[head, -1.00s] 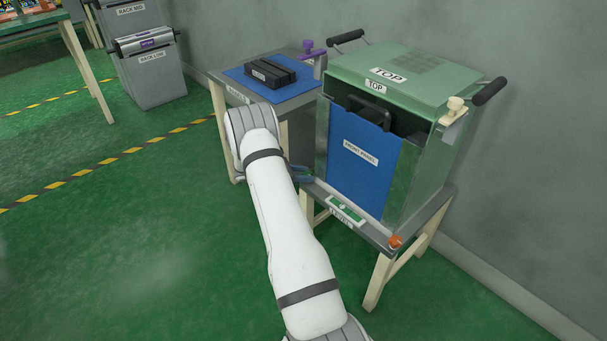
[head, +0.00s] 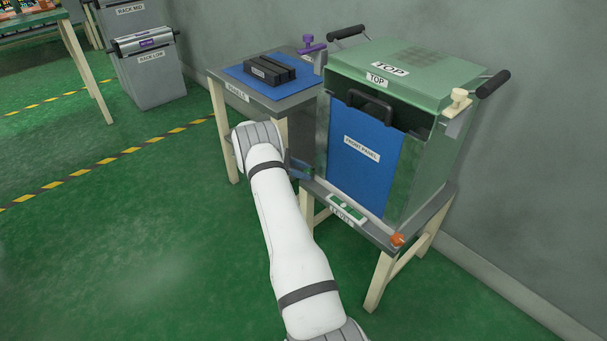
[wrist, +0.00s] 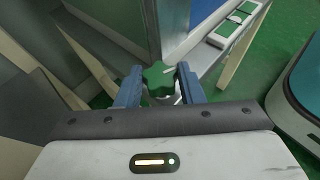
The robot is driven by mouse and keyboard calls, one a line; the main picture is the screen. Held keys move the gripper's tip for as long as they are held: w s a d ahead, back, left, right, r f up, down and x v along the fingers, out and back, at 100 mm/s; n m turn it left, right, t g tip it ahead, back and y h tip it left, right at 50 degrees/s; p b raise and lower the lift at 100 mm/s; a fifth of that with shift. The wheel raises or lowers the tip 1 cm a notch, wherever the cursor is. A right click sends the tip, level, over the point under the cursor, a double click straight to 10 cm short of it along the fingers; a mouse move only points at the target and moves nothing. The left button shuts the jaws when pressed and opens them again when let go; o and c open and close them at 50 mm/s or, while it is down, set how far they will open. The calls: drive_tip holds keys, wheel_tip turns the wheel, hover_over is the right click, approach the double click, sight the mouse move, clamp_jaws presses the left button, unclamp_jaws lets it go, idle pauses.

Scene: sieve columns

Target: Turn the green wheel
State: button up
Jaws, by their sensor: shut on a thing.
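The green wheel (wrist: 159,77) shows in the wrist view as a small lobed knob between the two blue fingers of my gripper (wrist: 158,84). The fingers are shut on it, one on each side. In the head view my gripper (head: 299,168) shows only in part, low at the left front corner of the green box (head: 410,75). My arm hides much of it there, and the wheel cannot be made out in that view.
The box has a blue front panel (head: 361,155) with a black handle. An orange knob (head: 397,240) and a level (head: 347,209) sit on the stand's front ledge. A side table (head: 290,103) with black blocks stands at the left. The floor in front is clear.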

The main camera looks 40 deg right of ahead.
idle(0.3)
drive_tip(key=o, duration=1)
drive_tip(key=shift+w+r, duration=0.1)
drive_tip(key=p+v, duration=0.2)
drive_tip(key=v, duration=0.5)
drive_tip(key=shift+w+a+r, duration=0.1)
drive_tip(key=shift+w+a, duration=0.1)
